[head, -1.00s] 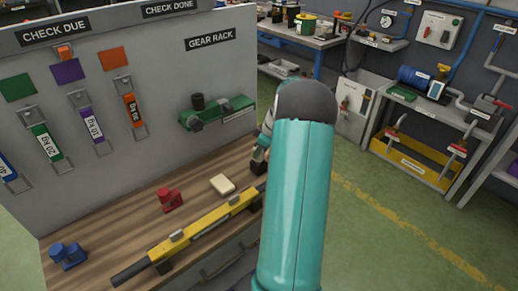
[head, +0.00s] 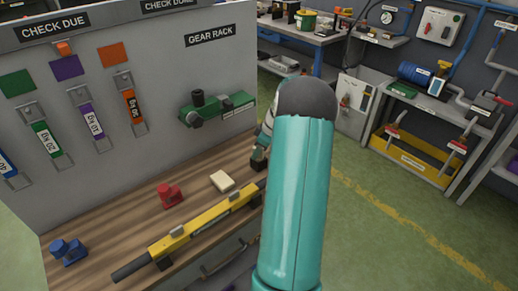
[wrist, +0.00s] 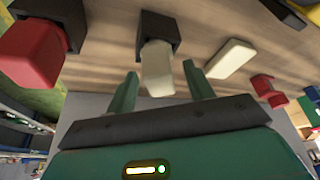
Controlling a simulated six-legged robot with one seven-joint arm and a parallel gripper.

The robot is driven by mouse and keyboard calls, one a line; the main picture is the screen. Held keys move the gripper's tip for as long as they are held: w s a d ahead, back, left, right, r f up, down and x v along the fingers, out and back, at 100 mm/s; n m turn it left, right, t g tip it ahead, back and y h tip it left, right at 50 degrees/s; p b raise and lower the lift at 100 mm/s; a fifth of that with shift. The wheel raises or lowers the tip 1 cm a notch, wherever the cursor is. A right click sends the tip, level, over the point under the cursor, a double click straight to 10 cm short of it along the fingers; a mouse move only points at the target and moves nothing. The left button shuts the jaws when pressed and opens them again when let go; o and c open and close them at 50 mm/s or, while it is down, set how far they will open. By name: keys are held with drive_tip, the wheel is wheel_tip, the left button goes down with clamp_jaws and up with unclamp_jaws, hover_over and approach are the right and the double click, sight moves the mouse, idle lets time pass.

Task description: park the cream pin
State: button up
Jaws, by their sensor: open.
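The cream pin (wrist: 157,72) shows in the wrist view, with its upper end in the picture at a dark square holder (wrist: 158,34). My gripper (wrist: 162,82) is open, with one green finger on each side of the pin's near end. Gaps show between the fingers and the pin; I cannot tell how deep the pin is between them. In the head view my teal arm covers most of the gripper, and the pin is hidden.
A red pin (wrist: 30,52) in a dark holder is at the wrist view's left. A cream block (head: 222,181), red clamp (head: 171,196), blue clamp (head: 68,252) and yellow bar tool (head: 205,222) lie on the wooden bench (head: 120,228). A grey panel (head: 165,70) stands behind.

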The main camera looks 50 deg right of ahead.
drive_tip(key=v, duration=1.3)
drive_tip(key=shift+r, duration=0.4)
